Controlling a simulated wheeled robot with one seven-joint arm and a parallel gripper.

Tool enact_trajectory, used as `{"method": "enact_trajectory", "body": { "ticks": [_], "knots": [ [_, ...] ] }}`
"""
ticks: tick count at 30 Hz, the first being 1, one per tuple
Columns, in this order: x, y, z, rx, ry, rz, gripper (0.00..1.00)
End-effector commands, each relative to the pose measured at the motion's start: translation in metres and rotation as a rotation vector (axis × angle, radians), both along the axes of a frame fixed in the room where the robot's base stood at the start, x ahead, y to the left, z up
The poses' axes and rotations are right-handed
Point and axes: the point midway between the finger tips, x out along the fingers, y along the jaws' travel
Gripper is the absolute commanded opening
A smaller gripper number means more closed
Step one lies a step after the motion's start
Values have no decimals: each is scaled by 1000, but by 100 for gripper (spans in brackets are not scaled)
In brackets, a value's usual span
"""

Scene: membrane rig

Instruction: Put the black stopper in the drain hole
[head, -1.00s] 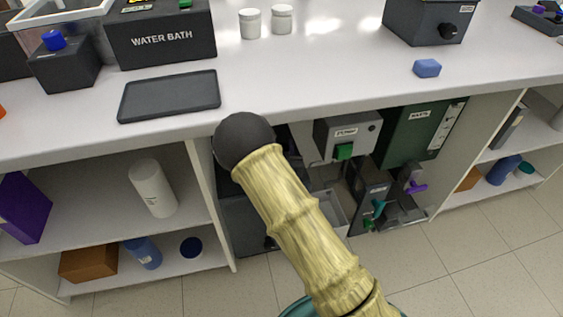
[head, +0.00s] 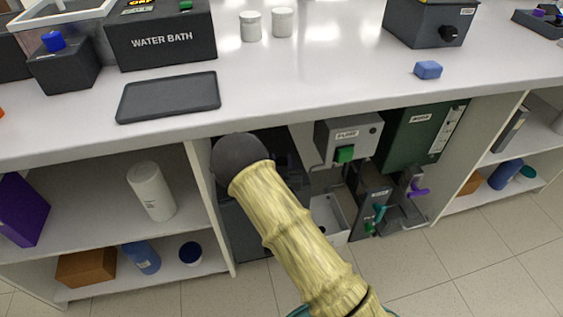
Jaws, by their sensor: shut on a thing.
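My arm reaches from the bottom of the head view up to a dark ball joint in front of the bench's open bay. My gripper does not show; it is hidden beyond the arm or out of frame. I cannot make out the black stopper. A pale open basin (head: 328,213) stands low in the bay, just right of my arm and partly covered by it. I cannot clearly make out a drain hole in it.
A grey pump box (head: 348,136) with a green switch and a dark green box (head: 418,135) hang under the bench. Teal (head: 379,212) and purple (head: 417,188) handles stick out below. A black tray (head: 168,97) and blue block (head: 428,70) lie on the bench top.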

Motion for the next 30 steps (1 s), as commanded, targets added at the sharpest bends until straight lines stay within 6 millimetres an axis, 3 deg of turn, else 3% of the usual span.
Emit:
{"method": "enact_trajectory", "body": {
  "ticks": [3, 4, 7, 19, 23, 30],
  "knots": [
    [0, 0, -4, 0, 0, 0, 10],
    [0, 0, -3, 0, 0, 0, 37],
    [0, 0, -3, 0, 0, 0, 55],
    [-1, 1, 1, 0, 1, 1, 55],
    [-17, -1, 1, -1, 4, 0, 55],
    [-63, -4, 0, -2, 6, 2, 55]
  ]
}}
